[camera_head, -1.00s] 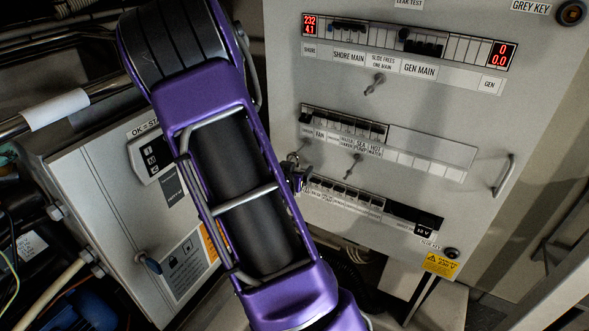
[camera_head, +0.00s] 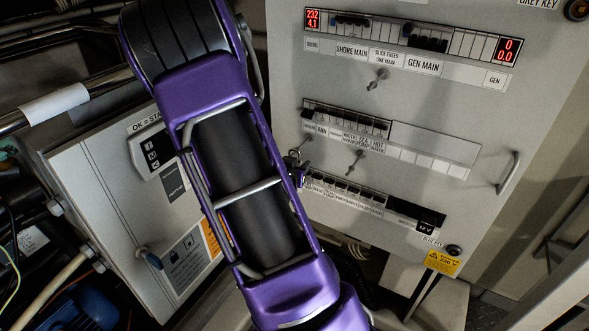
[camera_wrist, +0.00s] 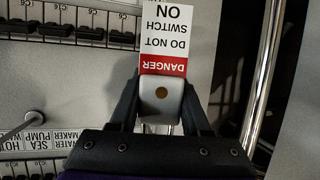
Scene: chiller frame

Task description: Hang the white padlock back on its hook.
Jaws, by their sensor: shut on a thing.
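In the wrist view my gripper (camera_wrist: 160,103) is shut on the white padlock (camera_wrist: 161,86), one dark finger on each side of its body. A red and white DANGER tag (camera_wrist: 164,33) reads upside down beyond the padlock. The padlock's shackle is mostly hidden. A metal peg with a round end (camera_wrist: 30,116) stands out from the panel at the left, apart from the padlock. In the head view similar pegs stand at the upper row (camera_head: 378,76) and middle row (camera_head: 356,160). I cannot tell which is the padlock's hook. My purple arm largely hides my gripper there.
The grey switch panel (camera_head: 480,120) carries rows of breakers and labels. A metal handle (camera_head: 508,173) stands out at its right edge and a chrome bar (camera_wrist: 263,75) runs close at the right in the wrist view. A grey box (camera_head: 105,215) stands at the left.

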